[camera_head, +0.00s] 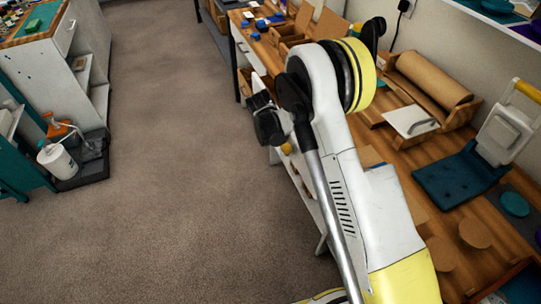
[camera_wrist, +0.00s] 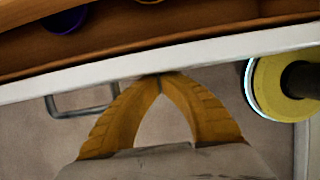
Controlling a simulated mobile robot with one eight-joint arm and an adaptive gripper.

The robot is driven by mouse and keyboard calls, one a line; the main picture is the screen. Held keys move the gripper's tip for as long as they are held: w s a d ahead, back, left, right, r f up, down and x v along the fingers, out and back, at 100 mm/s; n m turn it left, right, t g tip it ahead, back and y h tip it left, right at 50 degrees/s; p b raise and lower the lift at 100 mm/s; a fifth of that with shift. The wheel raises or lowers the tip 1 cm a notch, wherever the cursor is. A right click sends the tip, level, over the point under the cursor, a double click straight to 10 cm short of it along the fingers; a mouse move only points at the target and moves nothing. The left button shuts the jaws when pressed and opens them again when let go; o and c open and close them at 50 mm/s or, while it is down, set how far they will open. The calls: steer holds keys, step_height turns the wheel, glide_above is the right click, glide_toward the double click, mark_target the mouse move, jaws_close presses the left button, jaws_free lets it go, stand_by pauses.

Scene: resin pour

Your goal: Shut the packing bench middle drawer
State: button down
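The packing bench (camera_head: 395,150) has a wooden top and runs along the right of the head view. My arm hides most of its drawer fronts. In the wrist view a pale drawer front with a white top edge (camera_wrist: 100,78) crosses the picture, with a grey metal handle (camera_wrist: 82,106) at left. I cannot tell which drawer this is or how far it stands out. My gripper (camera_wrist: 159,80) has its two yellow-brown fingertips together, with nothing seen between them. The tips are at or just in front of the white edge, right of the handle; contact is unclear.
A brown paper roll (camera_head: 432,80) and a teal-padded device (camera_head: 455,180) stand on the bench. A white bottle (camera_head: 57,160) in a dark tray stands on the floor at left, by a white cabinet (camera_head: 62,75). The carpet (camera_head: 180,150) between is clear.

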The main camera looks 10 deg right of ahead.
mark_target(295, 145)
steer(key=d, duration=0.2)
steer(key=w+d, duration=0.1)
steer(key=d, duration=0.2)
steer(key=w+d, duration=0.1)
steer(key=d, duration=0.1)
steer(key=shift+d, duration=0.15)
steer(key=shift+a, duration=0.55)
steer(key=a, duration=0.1)
steer(key=s+a+b, duration=0.1)
steer(key=a, duration=0.1)
steer(key=shift+a+r, duration=0.1)
steer(key=p+v, duration=0.4)
steer(key=v, duration=0.5)
steer(key=shift+r, duration=0.35)
